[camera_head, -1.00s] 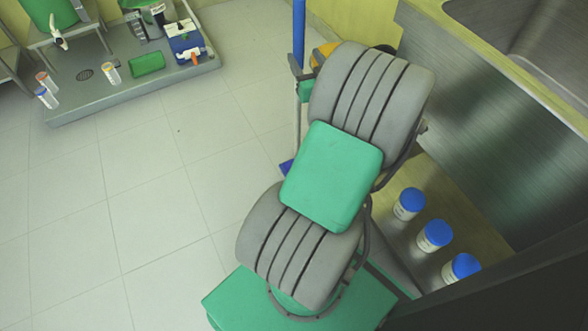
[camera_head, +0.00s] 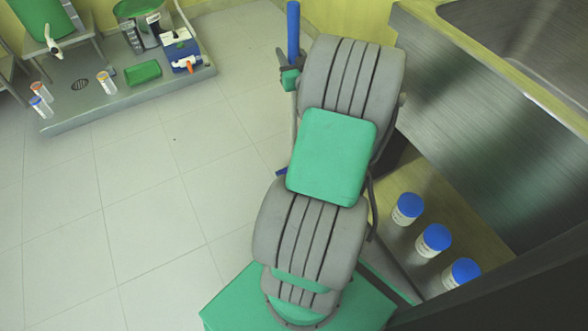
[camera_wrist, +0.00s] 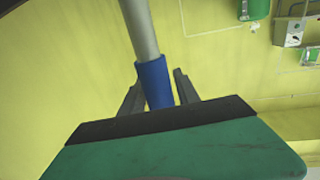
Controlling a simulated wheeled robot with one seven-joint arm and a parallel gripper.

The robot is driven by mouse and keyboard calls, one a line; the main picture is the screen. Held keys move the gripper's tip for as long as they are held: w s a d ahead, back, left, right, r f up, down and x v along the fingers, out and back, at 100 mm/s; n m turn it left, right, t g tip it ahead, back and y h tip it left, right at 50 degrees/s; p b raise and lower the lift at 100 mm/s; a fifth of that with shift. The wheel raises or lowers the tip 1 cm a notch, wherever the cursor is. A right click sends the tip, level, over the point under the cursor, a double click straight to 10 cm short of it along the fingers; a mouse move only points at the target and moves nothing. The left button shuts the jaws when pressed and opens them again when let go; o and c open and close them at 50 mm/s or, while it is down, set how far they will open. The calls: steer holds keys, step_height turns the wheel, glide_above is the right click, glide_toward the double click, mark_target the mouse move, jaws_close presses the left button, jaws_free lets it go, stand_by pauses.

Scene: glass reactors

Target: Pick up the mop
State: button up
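The mop handle (camera_head: 293,32) stands upright beyond my arm in the head view, with a blue upper part and a grey pole below. A small blue piece near the floor (camera_head: 282,172) shows low beside my arm. The mop's lower end is mostly hidden. My gripper (camera_head: 291,60) is at the blue part of the handle. In the wrist view, the handle's blue section (camera_wrist: 154,84) lies between the two dark fingers of my gripper (camera_wrist: 160,80). A thin gap shows beside the right finger, so the fingers look open around the handle.
A steel sink unit (camera_head: 470,110) stands close on the right, with several blue-lidded jars (camera_head: 433,240) on a shelf below. A low grey platform (camera_head: 115,110) with bottles and equipment is at the back left. The tiled floor (camera_head: 130,220) on the left is clear.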

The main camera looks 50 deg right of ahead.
jaws_close()
steer(key=shift+r, duration=0.15)
